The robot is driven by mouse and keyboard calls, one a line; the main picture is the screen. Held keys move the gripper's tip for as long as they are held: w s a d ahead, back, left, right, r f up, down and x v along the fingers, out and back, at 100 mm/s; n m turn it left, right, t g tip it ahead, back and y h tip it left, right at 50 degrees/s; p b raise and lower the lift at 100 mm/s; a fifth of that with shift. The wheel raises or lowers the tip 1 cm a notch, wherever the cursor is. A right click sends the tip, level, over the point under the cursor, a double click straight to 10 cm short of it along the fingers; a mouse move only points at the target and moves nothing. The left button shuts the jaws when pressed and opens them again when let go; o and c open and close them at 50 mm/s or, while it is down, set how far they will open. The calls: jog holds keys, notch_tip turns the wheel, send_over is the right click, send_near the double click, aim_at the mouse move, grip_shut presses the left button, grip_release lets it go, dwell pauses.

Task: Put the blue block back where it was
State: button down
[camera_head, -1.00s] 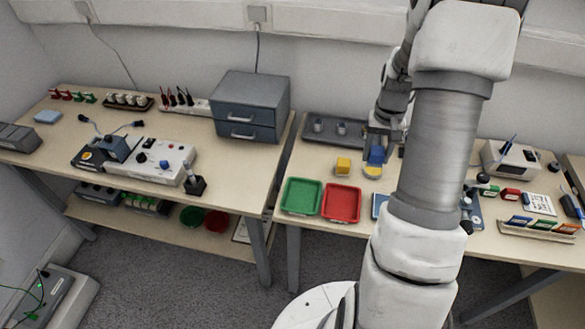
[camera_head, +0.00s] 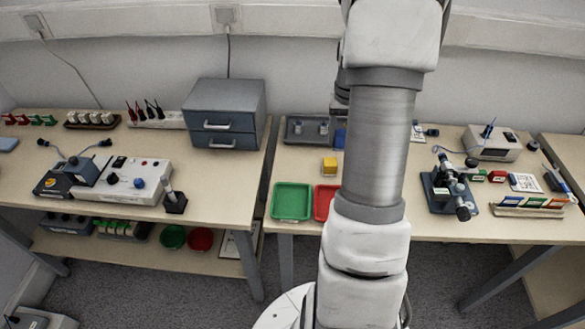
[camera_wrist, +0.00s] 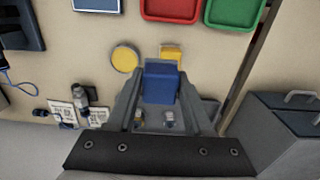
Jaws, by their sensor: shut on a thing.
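My gripper (camera_wrist: 160,84) is shut on the blue block (camera_wrist: 161,86), which sits between the two fingers in the wrist view. In the head view my arm hides the gripper, and only part of the blue block (camera_head: 340,138) shows beside the arm, near the right end of the grey tray. In the wrist view the block appears above the bench; its exact height is hard to tell. A yellow block (camera_head: 329,165) stands on the bench; it also shows just beyond the blue block in the wrist view (camera_wrist: 172,51). A round yellow disc (camera_wrist: 124,58) lies beside it.
The grey tray (camera_head: 293,139) holds metal pieces at the back. A green tray (camera_head: 291,202) and a red tray (camera_head: 323,203) lie at the front edge. A grey drawer unit (camera_head: 224,100) stands left. A microscope-like instrument (camera_head: 447,187) stands right of my arm.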

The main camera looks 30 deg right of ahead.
jog(key=b, duration=0.2)
send_over(298, 170)
notch_tip(298, 170, down, 7)
jog(key=shift+r, duration=0.1)
jog(key=shift+f+b, duration=0.55)
jog(key=shift+f, duration=1.4)
jog(key=shift+f, duration=0.2)
jog(key=shift+c, duration=1.5)
grip_release()
jog(key=shift+r, duration=0.15)
